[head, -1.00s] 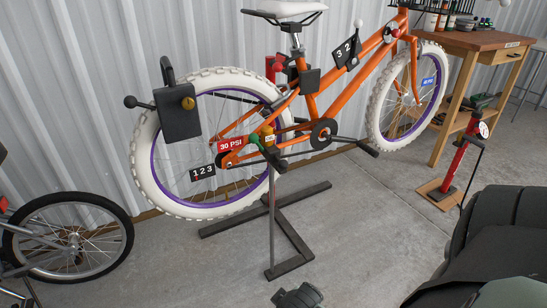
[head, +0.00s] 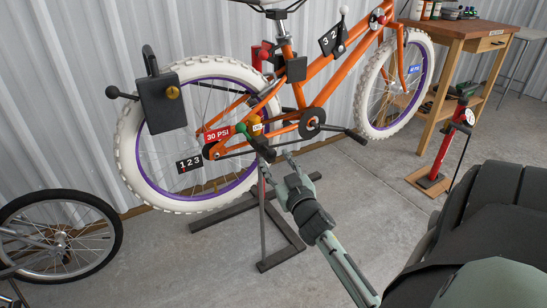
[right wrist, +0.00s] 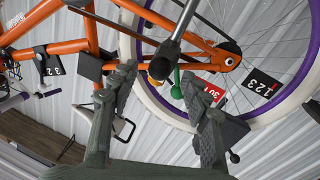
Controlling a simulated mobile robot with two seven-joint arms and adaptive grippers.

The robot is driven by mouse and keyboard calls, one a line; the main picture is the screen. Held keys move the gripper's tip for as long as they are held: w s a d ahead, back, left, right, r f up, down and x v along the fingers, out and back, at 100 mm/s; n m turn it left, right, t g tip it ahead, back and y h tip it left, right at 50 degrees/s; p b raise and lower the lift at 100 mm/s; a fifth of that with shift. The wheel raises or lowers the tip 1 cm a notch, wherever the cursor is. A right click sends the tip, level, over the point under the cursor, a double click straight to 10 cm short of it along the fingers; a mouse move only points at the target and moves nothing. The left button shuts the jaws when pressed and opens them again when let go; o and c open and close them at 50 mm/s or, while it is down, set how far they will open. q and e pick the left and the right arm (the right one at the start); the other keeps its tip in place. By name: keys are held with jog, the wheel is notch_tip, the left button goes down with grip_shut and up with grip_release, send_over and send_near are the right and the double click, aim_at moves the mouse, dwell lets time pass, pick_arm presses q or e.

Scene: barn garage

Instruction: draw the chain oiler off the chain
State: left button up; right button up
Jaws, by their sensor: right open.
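The orange bike's chain area is at the rear wheel hub. A small yellow-orange piece with a pale label (head: 257,128), which looks like the chain oiler, sits there beside a green knob (head: 241,128). In the right wrist view the yellow-orange piece (right wrist: 158,68) is partly hidden by a dark rod end, with the green knob (right wrist: 177,91) beside it. My right gripper (head: 281,168) is open and empty, below and right of these parts. In the right wrist view its fingers (right wrist: 158,82) lie either side of them, apparently not touching. My left gripper is not in view.
The bike hangs on a dark floor stand (head: 275,258). A black box (head: 165,105) with a brass knob is by the rear wheel. A red pump (head: 447,145) and wooden workbench (head: 458,50) stand right. Another bike wheel (head: 60,240) is lower left.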

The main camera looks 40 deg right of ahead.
jog(key=shift+x, duration=1.25)
grip_shut()
